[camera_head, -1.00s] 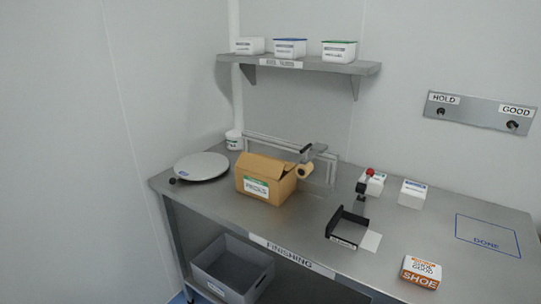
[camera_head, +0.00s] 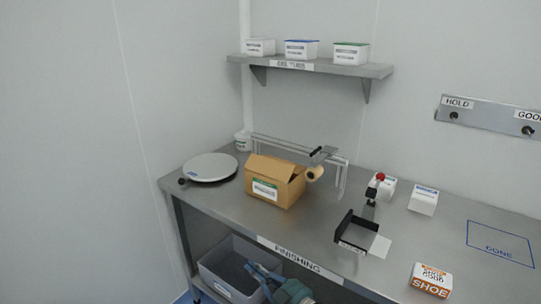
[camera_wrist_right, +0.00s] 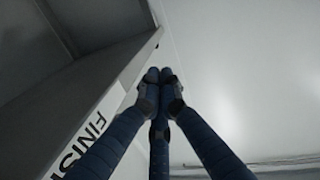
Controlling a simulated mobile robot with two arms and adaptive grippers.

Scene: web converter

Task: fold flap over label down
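A brown carton (camera_head: 290,194) stands on the steel bench in the head view. A white label with a green band (camera_head: 264,188) is on its front face. Its top flaps (camera_head: 270,169) stick up and out, tilted, not lying flat. My right gripper (camera_head: 255,270) is low at the bottom of the head view, in front of the bench's front edge and below the top, well apart from the carton. In the right wrist view its blue fingers (camera_wrist_right: 159,74) come together at the tips with nothing visible between them. My left gripper is not in view.
The bench front edge (camera_head: 345,277) lies between my right gripper and the carton. A tape roll (camera_head: 315,174) is close by the carton's right side, a round plate (camera_head: 210,167) left. A grey bin (camera_head: 222,275) sits below.

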